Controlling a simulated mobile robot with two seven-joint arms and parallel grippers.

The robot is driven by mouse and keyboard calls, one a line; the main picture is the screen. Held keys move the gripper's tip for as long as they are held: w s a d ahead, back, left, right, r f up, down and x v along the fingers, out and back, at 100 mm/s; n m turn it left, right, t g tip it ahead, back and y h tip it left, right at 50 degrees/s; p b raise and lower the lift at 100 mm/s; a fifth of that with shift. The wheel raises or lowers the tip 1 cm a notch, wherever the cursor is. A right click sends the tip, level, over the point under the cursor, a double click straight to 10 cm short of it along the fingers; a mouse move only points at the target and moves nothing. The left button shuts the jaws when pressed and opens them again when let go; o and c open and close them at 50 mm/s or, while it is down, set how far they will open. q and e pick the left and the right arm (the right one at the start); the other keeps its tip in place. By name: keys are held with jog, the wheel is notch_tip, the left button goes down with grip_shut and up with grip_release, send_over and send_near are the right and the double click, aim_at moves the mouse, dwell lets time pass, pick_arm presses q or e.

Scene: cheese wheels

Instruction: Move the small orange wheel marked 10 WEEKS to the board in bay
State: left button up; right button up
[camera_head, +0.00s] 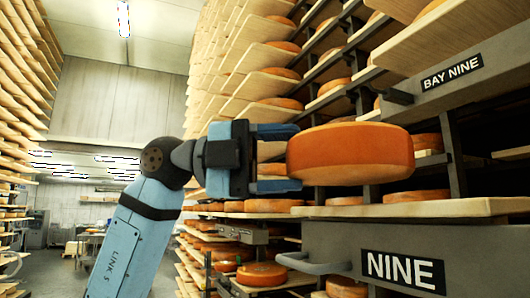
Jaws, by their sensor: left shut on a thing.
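My left gripper (276,158) is shut on an orange cheese wheel (350,154), with one finger showing high and one low at the wheel's left edge. The wheel is held level in the air in front of the rack. I cannot read any "10 WEEKS" mark on it. A pale wooden board (460,208) sticks out below and to the right of the wheel, above a grey panel signed NINE (403,270). A gap shows between wheel and board. A BAY NINE label (452,73) is on the upper right panel. My right gripper is out of view.
Tall racks of boards with several orange wheels fill the middle and right. An upper board (455,35) juts out above right of the held wheel. A grey handle (312,263) sticks out below the board. An aisle (55,270) opens at the left.

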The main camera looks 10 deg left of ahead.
aim_at(304, 181)
pick_arm(q)
jog(key=shift+w+d+r+p, duration=0.1)
jog(key=shift+w+d+p, duration=0.05)
jog(key=shift+w+d, duration=0.4)
jog(key=shift+w+d+r+p, duration=0.15)
jog(key=shift+w+d, duration=0.15)
jog(key=shift+d, duration=0.3)
jog(key=shift+d+f+b, duration=0.15)
jog(key=shift+f+b, duration=0.4)
jog(key=shift+f, duration=0.75)
jog(key=shift+b, duration=0.3)
jog(key=shift+f, duration=0.3)
